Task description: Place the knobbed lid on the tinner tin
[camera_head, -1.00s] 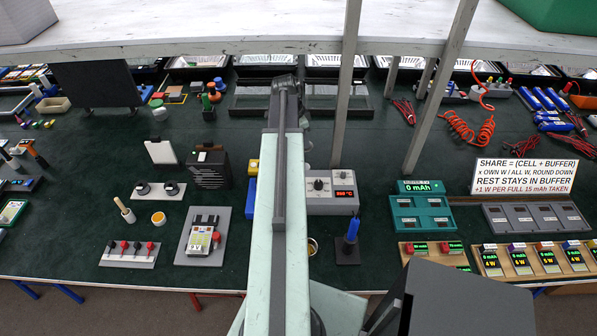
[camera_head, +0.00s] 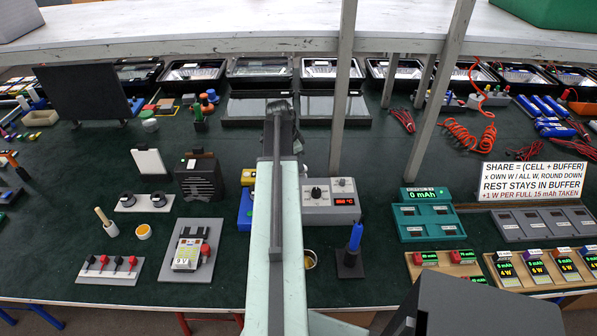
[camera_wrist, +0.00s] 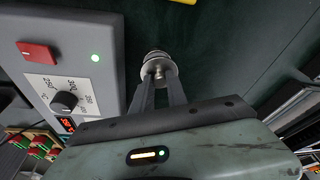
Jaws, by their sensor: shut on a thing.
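In the wrist view, my gripper (camera_wrist: 160,88) is shut on the knobbed lid (camera_wrist: 156,64), a small round metallic piece held at the fingertips by its knob. The lid is above the dark green bench surface, beside the grey station. In the head view, my arm hides the lid and my fingertips. A small round open tin (camera_head: 310,260), which looks like the tinner tin, stands on the bench just right of my arm, partly hidden by it. The tin cannot be made out in the wrist view.
A grey station with a dial and red display (camera_head: 330,203) stands behind the tin. A stand with a blue-handled tool (camera_head: 352,254) is close to its right. A blue and yellow block (camera_head: 247,205) is left of my arm. Shelf posts (camera_head: 344,85) rise at the bench's back.

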